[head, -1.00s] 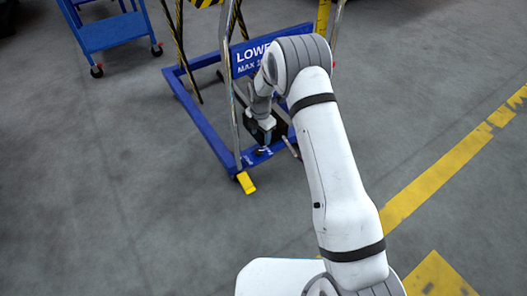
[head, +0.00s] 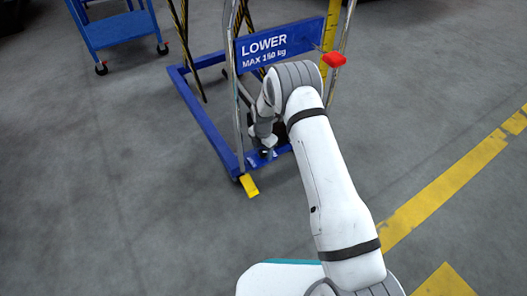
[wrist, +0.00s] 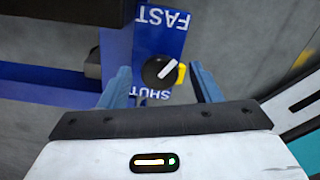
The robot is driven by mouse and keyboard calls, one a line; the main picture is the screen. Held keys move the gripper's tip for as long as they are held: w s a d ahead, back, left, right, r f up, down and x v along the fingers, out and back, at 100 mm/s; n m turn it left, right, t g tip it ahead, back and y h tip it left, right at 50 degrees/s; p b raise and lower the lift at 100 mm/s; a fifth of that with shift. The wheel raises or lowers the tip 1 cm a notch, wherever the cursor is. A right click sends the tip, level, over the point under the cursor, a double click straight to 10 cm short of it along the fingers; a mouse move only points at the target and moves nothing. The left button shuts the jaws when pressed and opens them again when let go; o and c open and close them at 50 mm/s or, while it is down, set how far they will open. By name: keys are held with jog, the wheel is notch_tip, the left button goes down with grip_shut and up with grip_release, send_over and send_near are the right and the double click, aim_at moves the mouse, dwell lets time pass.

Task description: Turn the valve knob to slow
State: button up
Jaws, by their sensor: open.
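The valve knob (wrist: 160,71) is a round black dial with a white pointer line that slants toward the upper right in the wrist view. It sits on a blue plate (wrist: 148,45) with FAST printed upside down above it and SHUT, partly covered, below. No "slow" label is readable. My gripper (wrist: 163,84) is open, with one blue finger to each side of the knob and a gap on both sides; contact does not show. In the head view my gripper (head: 266,150) points down at the plate low on the blue frame, and the knob is hard to make out.
The blue frame (head: 207,122) carries a LOWER MAX 150 kg sign (head: 280,45) and metal posts. A yellow foot (head: 249,186) and a red part (head: 334,59) stick out. A blue cart (head: 120,28) stands at the upper left. Open floor lies to the left.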

jog(key=shift+c, duration=0.5)
jog(key=c, duration=0.9)
jog(key=shift+r+m, duration=0.1)
jog(key=shift+m, duration=0.2)
jog(key=m+p, duration=0.1)
jog(key=m, duration=1)
jog(key=shift+p, duration=0.4)
